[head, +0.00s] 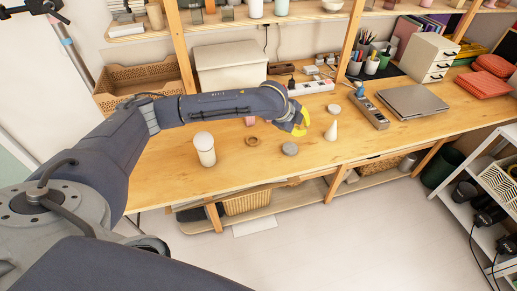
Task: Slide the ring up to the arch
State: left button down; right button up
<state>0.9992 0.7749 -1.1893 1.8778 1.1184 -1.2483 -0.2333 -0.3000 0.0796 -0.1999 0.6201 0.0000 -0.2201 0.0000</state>
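A small brown ring (250,141) with a hole in it lies flat on the wooden desk, left of my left gripper. My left gripper (298,128) is low over the desk, its fingers small and partly covered by the wrist. A yellow curved piece (304,121), which looks like the arch, shows right at the gripper. I cannot tell whether the fingers hold it or it stands behind them, nor whether they are open. The ring is apart from the gripper and the yellow piece. My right gripper is not in view.
A white cylinder (204,150) stands left of the ring. A grey round piece (290,149) and a white cone (331,131) stand near the gripper. A pink piece (250,121) is partly hidden by my arm. A power strip (311,88) lies behind. The desk's front strip is clear.

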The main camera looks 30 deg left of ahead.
aim_at(256, 141)
pick_arm(q)
jog(key=s+a+f+m+g+y, duration=0.4)
jog(key=s+a+m+g+y, duration=0.15)
jog(key=s+a+m, duration=0.45)
jog(key=shift+n, duration=0.9)
jog(key=x, duration=0.9)
jog(key=shift+s+d+f, duration=0.2)
jog(key=shift+d+f, duration=0.05)
jog(key=shift+f, duration=0.1)
jog(key=shift+w+a, duration=1)
jog(key=shift+w, duration=0.1)
jog(key=shift+w+a+r, duration=0.1)
jog(key=shift+w+a, duration=0.3)
jog(key=shift+w+a, duration=1.5)
jog(key=shift+w, duration=0.1)
